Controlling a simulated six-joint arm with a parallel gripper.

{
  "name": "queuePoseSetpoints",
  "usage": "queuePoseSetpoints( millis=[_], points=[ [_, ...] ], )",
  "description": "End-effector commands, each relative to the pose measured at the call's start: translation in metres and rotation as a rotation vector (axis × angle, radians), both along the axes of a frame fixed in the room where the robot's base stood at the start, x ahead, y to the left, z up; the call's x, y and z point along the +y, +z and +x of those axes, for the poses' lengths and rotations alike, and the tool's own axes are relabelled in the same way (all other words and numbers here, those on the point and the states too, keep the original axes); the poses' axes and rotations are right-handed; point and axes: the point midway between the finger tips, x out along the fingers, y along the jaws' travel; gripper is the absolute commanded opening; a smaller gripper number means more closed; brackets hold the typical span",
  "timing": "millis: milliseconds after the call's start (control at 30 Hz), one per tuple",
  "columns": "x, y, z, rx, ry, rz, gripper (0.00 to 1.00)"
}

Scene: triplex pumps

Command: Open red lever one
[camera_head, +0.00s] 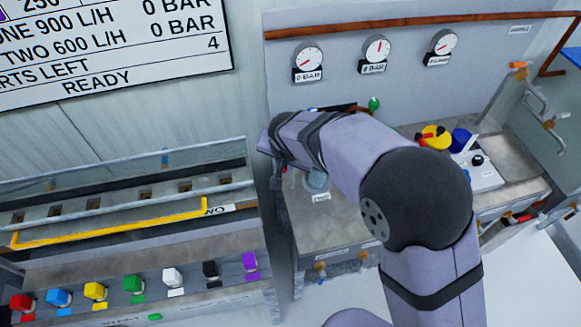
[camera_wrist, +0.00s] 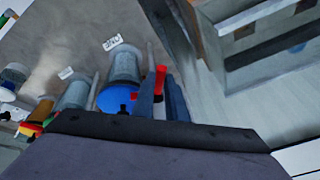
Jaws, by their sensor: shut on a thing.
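A red lever (camera_wrist: 160,80) shows in the wrist view as a small upright red piece, just right of a grey cylinder with a blue base (camera_wrist: 118,99). My gripper (camera_wrist: 160,92) is closed around the lever, with one dark finger on each side of it. The lever's lower part is hidden by the fingers and wrist. In the head view my arm covers the left part of the pump bench (camera_head: 335,233), and the lever cannot be made out there.
More grey cylinders (camera_wrist: 78,92) stand left of the blue base. A bench frame (camera_wrist: 270,60) is at right. In the head view, several gauges (camera_head: 376,50) hang behind the bench. A yellow bar (camera_head: 110,230) and coloured buttons (camera_head: 134,284) are at left.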

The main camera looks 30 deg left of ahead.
Motion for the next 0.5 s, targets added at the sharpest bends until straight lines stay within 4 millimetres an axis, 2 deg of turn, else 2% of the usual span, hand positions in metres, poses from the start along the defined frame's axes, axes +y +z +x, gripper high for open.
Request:
queuePoseSetpoints(
  millis=[33,100,500],
  points=[
    [0.005,-0.007,-0.001,-0.004,-0.028,0.007,0.00],
    [0.008,-0.007,-0.002,-0.003,-0.081,0.007,0.00],
    [0.025,-0.002,-0.002,0.000,-0.377,0.005,0.00]
  ],
)
